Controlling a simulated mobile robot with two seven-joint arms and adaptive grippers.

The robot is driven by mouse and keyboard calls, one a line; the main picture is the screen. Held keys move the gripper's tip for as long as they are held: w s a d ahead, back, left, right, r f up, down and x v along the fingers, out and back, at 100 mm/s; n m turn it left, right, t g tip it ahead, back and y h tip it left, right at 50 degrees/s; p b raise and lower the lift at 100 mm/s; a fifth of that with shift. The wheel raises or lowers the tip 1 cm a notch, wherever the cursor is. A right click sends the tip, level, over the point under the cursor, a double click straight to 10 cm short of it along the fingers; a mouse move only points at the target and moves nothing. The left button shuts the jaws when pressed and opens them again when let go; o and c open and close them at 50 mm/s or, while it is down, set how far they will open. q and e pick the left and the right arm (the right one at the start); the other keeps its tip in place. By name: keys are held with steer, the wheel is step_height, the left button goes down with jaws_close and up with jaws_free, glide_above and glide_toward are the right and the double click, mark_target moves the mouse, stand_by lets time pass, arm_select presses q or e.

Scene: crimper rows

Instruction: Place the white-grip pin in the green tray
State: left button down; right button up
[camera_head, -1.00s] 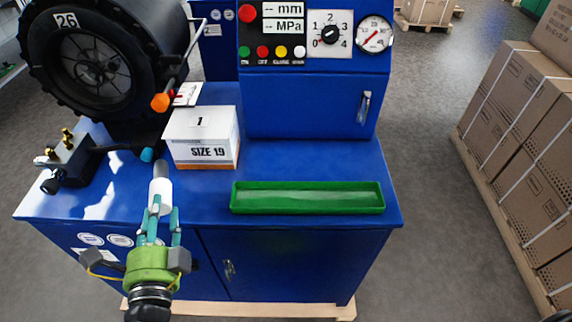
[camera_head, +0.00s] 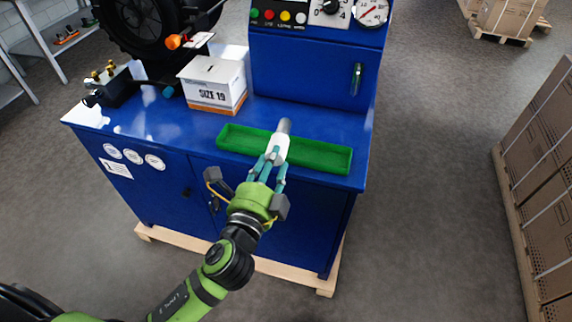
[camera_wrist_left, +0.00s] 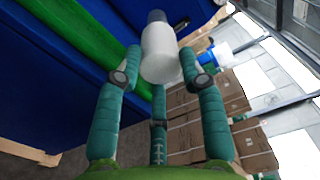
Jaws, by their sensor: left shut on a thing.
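The white-grip pin (camera_head: 279,146) has a white grip and a grey tip. My left gripper (camera_head: 271,163) is shut on its white grip, with the grey tip pointing up and away. The pin also shows between the teal fingers in the left wrist view (camera_wrist_left: 159,55). The green tray (camera_head: 325,157) lies along the front of the blue machine's top. In the head view the pin overlaps the middle of the tray; I cannot tell its exact height above it. In the left wrist view the tray (camera_wrist_left: 92,32) runs at the upper left, beside the pin. My right gripper is not in view.
A white box marked SIZE 19 (camera_head: 214,84) stands left of the tray on the blue machine top (camera_head: 190,124). A black wheel (camera_head: 140,28) and an orange-tipped lever (camera_head: 174,42) are behind it. Stacked cartons (camera_head: 540,165) stand at the right, across clear floor.

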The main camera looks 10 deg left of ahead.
arm_select(q)
steer(key=w+a+f+b, duration=0.1)
steer(key=w+a+f, duration=0.1)
steer(key=w+f, duration=0.7)
steer(key=shift+w+a+f+b, duration=0.15)
steer(key=shift+a+f+b, duration=0.1)
steer(key=shift+a+b, duration=0.1)
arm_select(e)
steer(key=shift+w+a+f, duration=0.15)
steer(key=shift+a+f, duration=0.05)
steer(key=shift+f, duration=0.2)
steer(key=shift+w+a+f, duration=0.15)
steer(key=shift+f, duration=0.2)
